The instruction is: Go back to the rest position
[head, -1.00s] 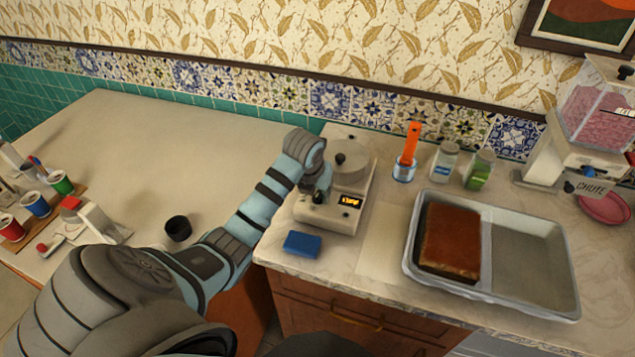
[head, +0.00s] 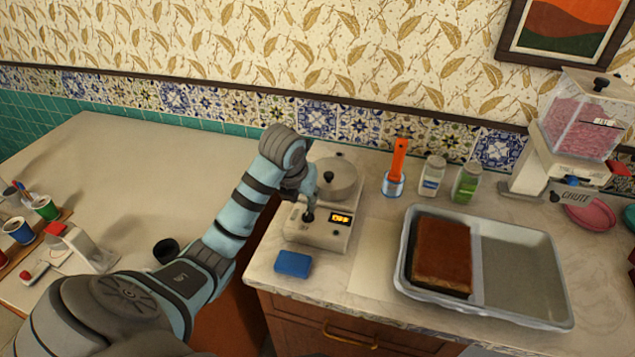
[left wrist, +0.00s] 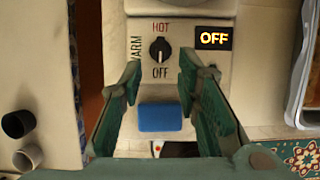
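My left gripper (head: 308,212) is over the front of the hot plate (head: 312,232), close to its control knob. In the left wrist view the left gripper (left wrist: 160,72) is open, with nothing between its fingers. The lit display (left wrist: 214,38) reads OFF. A round grey lidded pot (head: 338,178) sits on the back of the hot plate. My right gripper is not in view.
A blue block (head: 293,263) lies in front of the hot plate. A metal tray (head: 520,258) with a brown slab stands to the right. An orange-handled tool (head: 397,165) and two jars stand behind.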

